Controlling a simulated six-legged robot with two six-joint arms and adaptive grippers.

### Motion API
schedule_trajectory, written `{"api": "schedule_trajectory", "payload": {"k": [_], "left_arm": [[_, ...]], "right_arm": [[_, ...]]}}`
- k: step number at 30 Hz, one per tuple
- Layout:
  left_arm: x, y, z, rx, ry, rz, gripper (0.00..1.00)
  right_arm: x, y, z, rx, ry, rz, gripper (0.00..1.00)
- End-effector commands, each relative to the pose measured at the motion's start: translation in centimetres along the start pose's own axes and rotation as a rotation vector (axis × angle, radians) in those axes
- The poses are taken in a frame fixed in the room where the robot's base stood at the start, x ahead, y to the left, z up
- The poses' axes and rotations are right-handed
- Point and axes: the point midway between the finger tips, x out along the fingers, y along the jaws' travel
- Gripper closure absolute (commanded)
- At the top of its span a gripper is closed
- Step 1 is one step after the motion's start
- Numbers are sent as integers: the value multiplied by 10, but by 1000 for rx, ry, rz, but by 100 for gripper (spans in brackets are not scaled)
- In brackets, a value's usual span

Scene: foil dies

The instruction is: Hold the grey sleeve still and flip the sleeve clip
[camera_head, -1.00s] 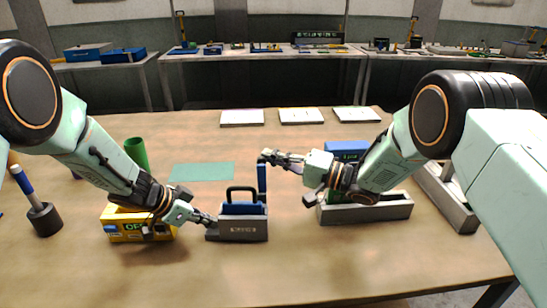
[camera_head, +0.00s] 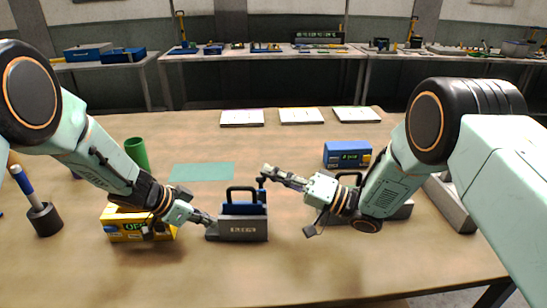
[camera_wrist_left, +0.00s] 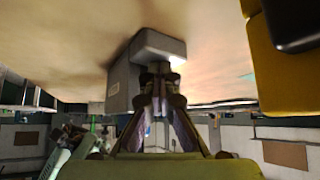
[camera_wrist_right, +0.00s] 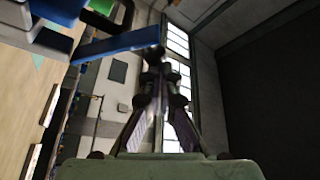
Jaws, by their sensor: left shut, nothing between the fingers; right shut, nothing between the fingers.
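The grey sleeve (camera_head: 243,230) stands on the table, holding a blue block with a dark handle (camera_head: 243,190). My left gripper (camera_head: 212,220) is shut and empty at the low tab on the sleeve's left end. In the left wrist view its tips meet the grey tab (camera_wrist_left: 160,45), apparently touching. The blue sleeve clip (camera_head: 262,194) rises at the sleeve's right end; its lower part is partly hidden. My right gripper (camera_head: 266,172) is shut and empty near the clip's top. In the right wrist view the blue clip (camera_wrist_right: 115,45) ends close to the fingertips; contact is unclear.
A yellow box (camera_head: 140,228) is left of the sleeve. A blue box (camera_head: 347,153) and another grey holder (camera_head: 402,212) lie to the right, partly behind my right arm. A green mat (camera_head: 202,172) and white cards (camera_head: 301,116) lie behind. The table front is clear.

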Motion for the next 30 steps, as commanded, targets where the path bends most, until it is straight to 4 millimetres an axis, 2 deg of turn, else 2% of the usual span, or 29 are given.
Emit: {"api": "schedule_trajectory", "payload": {"k": [1, 9, 22, 30], "left_arm": [[3, 4, 6, -4, -10, 6, 100], [3, 4, 6, -4, -10, 6, 100], [3, 4, 6, -4, -10, 6, 100], [3, 4, 6, -4, -10, 6, 100]], "right_arm": [[-2, 0, 4, 2, -1, 1, 100], [-10, 1, 24, 3, -1, 1, 100], [-9, -3, 20, 0, 0, 0, 100], [-4, -35, 1, -4, 1, -2, 100]]}}
